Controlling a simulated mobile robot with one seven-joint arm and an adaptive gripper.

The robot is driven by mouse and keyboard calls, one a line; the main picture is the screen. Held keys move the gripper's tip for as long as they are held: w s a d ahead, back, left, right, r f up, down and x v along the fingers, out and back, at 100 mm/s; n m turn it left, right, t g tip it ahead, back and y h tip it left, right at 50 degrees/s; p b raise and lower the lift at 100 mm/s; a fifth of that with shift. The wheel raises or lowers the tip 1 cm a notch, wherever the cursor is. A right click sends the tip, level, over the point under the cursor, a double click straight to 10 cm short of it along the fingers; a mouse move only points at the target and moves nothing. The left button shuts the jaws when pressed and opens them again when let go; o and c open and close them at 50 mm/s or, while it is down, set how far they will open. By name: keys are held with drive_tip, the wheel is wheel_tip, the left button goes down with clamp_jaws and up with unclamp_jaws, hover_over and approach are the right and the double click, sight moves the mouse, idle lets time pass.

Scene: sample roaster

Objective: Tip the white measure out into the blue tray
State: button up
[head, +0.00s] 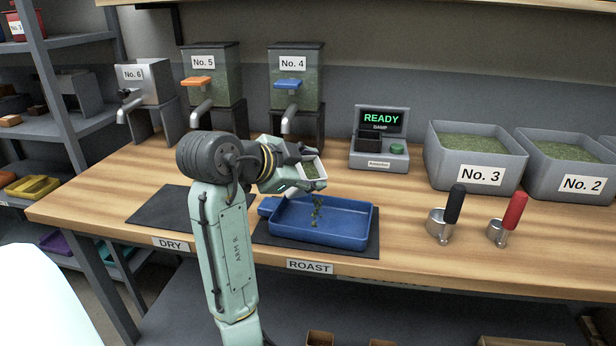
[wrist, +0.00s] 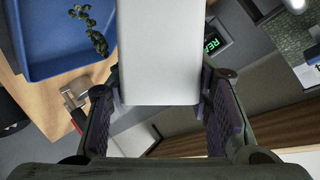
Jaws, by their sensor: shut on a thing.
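My gripper (head: 293,158) is shut on the white measure (head: 311,170) and holds it tilted above the blue tray (head: 345,229). In the wrist view the measure (wrist: 158,55) fills the space between my two fingers. The tray rests on the dark mat marked ROAST (head: 371,246).
An empty dark mat marked DRY (head: 165,208) lies left of the tray. A grey device reading READY (head: 380,140) stands behind. Two scoops, black-handled (head: 446,215) and red-handled (head: 508,220), stand to the right, before bins No. 3 (head: 475,160) and No. 2 (head: 570,168).

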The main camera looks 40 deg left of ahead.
sight(326, 177)
drive_tip(key=shift+d+f+m+y+b, duration=0.15)
drive_tip(key=shift+f+m+y+b, duration=0.15)
drive_tip(key=shift+m+y+b, duration=0.45)
drive_tip(key=b, duration=0.2)
drive_tip(key=f+m+y+b, duration=0.1)
drive_tip(key=shift+d+m+b, duration=0.25)
drive_tip(key=shift+d+b, duration=0.05)
drive_tip(key=shift+b, duration=0.05)
drive_tip(key=m+y+b, duration=0.1)
drive_tip(key=b, duration=0.1)
drive_tip(key=d+f+m+y+b, duration=0.1)
drive_tip(key=b, duration=0.1)
drive_tip(key=f+m+y+b, duration=0.1)
drive_tip(key=b, duration=0.2)
drive_tip(key=shift+w+d+f+y, duration=0.2)
drive_tip(key=shift+y, duration=0.05)
drive_tip(key=m+y+b, duration=0.1)
drive_tip(key=d+m+b, duration=0.1)
drive_tip(key=b, duration=0.1)
drive_tip(key=shift+f+m+y, duration=0.2)
drive_tip(key=shift+m+y, duration=0.1)
drive_tip(key=shift+y, duration=0.1)
drive_tip(key=shift+w+d+r+m+y+b, duration=0.15)
drive_tip(key=shift+m+y+b, duration=0.25)
drive_tip(key=shift+m+b, duration=0.5)
drive_tip(key=shift+r, duration=0.1)
wheel_tip(326, 177, up, 3)
drive_tip(key=shift+f+p, duration=0.1)
drive_tip(key=shift+p, duration=1)
